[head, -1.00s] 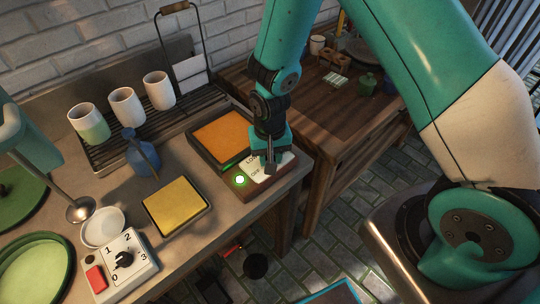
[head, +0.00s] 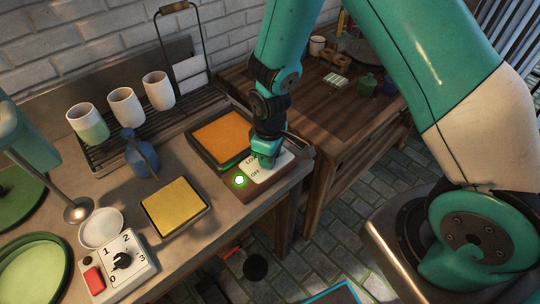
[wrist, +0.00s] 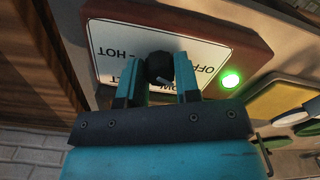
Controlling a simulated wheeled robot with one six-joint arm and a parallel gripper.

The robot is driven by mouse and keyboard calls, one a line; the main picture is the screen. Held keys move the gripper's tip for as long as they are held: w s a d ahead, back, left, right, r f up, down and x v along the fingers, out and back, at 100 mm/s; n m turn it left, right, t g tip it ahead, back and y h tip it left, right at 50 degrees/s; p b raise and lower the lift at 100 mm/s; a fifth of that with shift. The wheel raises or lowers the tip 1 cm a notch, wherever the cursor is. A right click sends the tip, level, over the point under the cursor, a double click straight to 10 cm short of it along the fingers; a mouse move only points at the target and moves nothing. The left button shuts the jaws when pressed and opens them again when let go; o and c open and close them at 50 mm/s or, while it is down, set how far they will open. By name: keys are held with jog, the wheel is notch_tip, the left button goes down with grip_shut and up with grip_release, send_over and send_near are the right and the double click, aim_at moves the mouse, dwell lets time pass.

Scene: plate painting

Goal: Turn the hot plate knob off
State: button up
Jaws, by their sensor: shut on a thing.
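The control box (head: 232,188) has a brown body, a white label plate with LOW, OFF and HOT, and a lit green lamp (head: 240,180). It stands at the counter's right front edge. In the wrist view the white plate (wrist: 125,45) is upside down, with the green lamp (wrist: 231,78) to its right. A black knob (wrist: 158,66) sits on the plate between my fingers. My gripper (wrist: 160,88) is shut on this knob. In the head view my gripper (head: 264,162) covers the knob, and its exact pointing is hard to read.
Stacked orange-topped tiles (head: 222,135) lie just behind the box. A yellow tile (head: 174,206) lies to its left. Another control box (head: 122,265) has a 0-3 dial and a red switch. A wooden table (head: 335,110) stands to the right.

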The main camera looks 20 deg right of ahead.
jog(key=shift+n, duration=1.9)
jog(key=o, duration=0.9)
jog(key=shift+r, duration=0.1)
notch_tip(320, 180, up, 17)
jog(key=shift+r+b, duration=0.15)
jog(key=shift+b, duration=0.4)
jog(key=shift+r, duration=0.1)
